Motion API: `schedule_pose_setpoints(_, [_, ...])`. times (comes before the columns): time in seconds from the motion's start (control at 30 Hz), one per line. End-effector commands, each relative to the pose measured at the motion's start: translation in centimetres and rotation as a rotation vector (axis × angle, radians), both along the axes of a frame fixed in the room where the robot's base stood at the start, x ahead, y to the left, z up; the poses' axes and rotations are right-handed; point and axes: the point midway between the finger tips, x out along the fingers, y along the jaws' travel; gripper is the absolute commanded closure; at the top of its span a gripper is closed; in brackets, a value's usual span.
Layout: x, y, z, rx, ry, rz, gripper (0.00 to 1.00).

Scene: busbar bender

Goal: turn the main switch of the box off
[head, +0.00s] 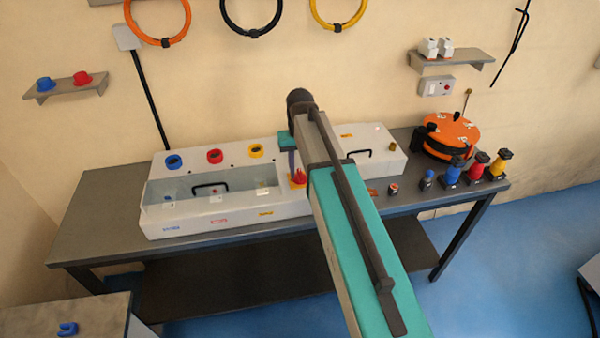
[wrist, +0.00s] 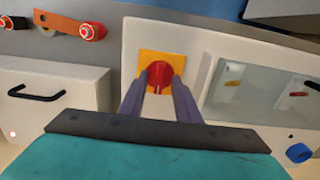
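The box (head: 230,218) is a long white housing on the bench. Its main switch is a red rotary knob (head: 299,175) on a yellow plate, right of the clear window. In the wrist view the red knob (wrist: 161,75) stands out from its yellow plate (wrist: 147,57), its grip ridge running roughly up and down the picture. My gripper (wrist: 160,80) is open, with one finger on each side of the knob. Whether the fingertips touch it is unclear. In the head view my arm hides much of my gripper (head: 294,165) and the box's middle.
A clear window (head: 235,188) with a black handle covers the box's left part. A white cover with a black handle (head: 360,154) is on the right. Red and white buttons, coloured plugs (head: 475,167) and an orange reel (head: 452,132) stand on the bench (head: 100,215) to the right.

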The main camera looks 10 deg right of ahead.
Motion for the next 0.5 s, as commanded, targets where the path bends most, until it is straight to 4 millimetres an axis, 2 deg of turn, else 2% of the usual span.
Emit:
schedule_pose_setpoints(0.37, [0.01, -0.09, -0.34, 0.000, 0.000, -0.001, 0.70])
schedule_pose_setpoints(0.4, [0.01, -0.09, -0.34, 0.000, 0.000, -0.001, 0.72])
schedule_pose_setpoints(0.5, [0.01, -0.09, -0.34, 0.000, 0.000, -0.001, 0.89])
